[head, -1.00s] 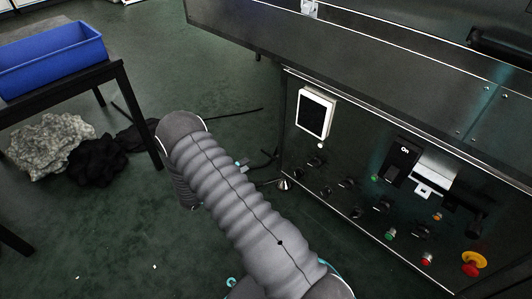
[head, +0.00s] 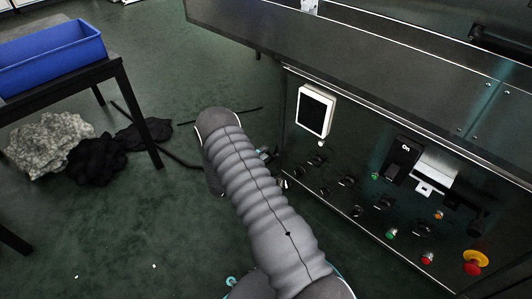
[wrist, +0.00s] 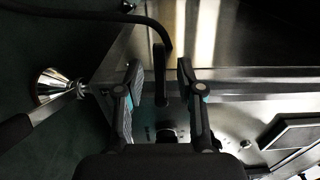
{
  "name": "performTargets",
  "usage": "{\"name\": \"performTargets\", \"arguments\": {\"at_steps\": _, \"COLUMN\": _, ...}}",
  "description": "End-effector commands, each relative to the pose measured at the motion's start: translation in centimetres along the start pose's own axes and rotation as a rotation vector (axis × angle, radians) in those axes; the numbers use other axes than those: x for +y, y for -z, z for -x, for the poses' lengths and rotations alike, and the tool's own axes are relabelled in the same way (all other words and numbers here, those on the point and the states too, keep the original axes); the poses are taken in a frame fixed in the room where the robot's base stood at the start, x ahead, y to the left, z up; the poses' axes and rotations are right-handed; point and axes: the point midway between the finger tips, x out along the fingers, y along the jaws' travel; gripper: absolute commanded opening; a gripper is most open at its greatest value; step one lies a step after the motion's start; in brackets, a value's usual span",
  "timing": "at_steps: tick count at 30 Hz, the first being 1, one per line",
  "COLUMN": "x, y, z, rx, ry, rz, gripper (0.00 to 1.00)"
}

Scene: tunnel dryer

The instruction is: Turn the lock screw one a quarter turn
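My gripper (wrist: 159,64) is open in the wrist view, with its two fingers apart near the dark metal front of the machine. A dark upright bar (wrist: 160,85) shows between the fingers, with a gap on each side. A round dark knob (wrist: 166,134) shows lower, near the gripper's base. I cannot tell whether either is lock screw one. In the head view my arm covers most of the gripper, and only a small part shows beside the panel's left edge. The control panel (head: 350,230) carries several small black knobs (head: 324,190); none can be read as the lock screw.
A white-framed screen (head: 315,110), an On switch (head: 402,158) and a red-yellow emergency button (head: 475,262) are on the panel. A blue bin (head: 50,55) stands on a table at left, above cloth heaps (head: 50,140). A metal foot (wrist: 52,84) stands left of the gripper.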

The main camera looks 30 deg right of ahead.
Motion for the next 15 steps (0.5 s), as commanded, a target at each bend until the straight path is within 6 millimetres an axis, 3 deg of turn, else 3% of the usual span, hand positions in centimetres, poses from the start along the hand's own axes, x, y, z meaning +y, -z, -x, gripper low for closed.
{"name": "performTargets", "arguments": {"at_steps": 6, "x": 0.1, "y": 0.0, "z": -1.9, "rx": 0.001, "ry": -0.001, "rz": -0.001, "gripper": 0.38}}
{"name": "performTargets", "arguments": {"at_steps": 15, "x": 0.0, "y": 0.0, "z": -2.2, "rx": 0.000, "ry": -0.001, "rz": 0.000, "gripper": 0.38}}
